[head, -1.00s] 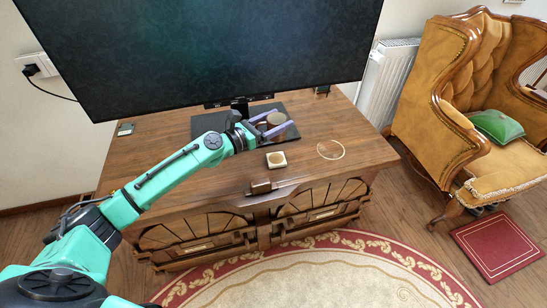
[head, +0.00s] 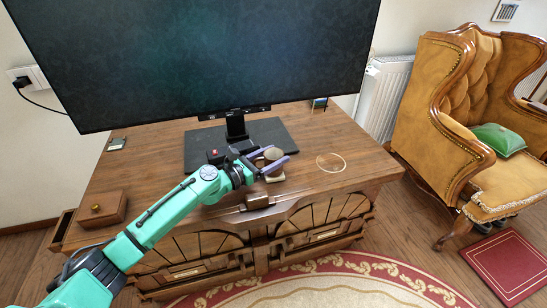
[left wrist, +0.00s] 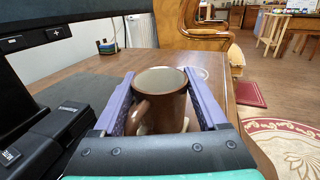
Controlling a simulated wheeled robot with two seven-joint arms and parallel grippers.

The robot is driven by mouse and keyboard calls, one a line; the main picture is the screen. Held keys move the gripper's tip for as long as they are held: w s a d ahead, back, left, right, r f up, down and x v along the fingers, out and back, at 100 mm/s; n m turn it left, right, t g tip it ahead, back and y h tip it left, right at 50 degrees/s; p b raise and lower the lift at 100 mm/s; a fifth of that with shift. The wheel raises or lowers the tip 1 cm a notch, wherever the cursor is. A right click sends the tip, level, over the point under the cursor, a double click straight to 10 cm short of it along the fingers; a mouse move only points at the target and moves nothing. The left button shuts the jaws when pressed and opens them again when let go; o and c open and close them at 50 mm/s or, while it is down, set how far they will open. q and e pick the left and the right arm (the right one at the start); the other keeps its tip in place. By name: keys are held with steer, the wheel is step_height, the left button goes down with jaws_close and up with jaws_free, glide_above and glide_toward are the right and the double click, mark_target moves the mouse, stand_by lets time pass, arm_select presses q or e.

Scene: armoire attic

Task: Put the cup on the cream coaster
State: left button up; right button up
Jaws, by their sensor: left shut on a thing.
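The brown cup (head: 273,154) is upright between the fingers of my left gripper (head: 267,163), which is shut on it. In the left wrist view the cup (left wrist: 160,98) shows its pale inside and its handle toward the camera. The square cream coaster (head: 275,178) is on the desk directly below the cup, partly covered by the cup and a finger. Its pale edge (left wrist: 186,124) shows beside the cup in the left wrist view. I cannot tell whether the cup's base touches it. My right gripper is not in view.
A clear round disc (head: 331,162) lies on the desk to the right. A large monitor (head: 205,60) stands behind on a black base (head: 200,142). A wooden box (head: 102,208) sits at left. A small dark block (head: 256,201) is at the front edge.

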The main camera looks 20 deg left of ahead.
arm_select(q)
steer(key=shift+f, duration=0.2)
steer(key=o, duration=1.5)
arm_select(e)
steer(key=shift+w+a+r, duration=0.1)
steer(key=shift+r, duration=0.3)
arm_select(q)
steer(key=shift+r, duration=0.1)
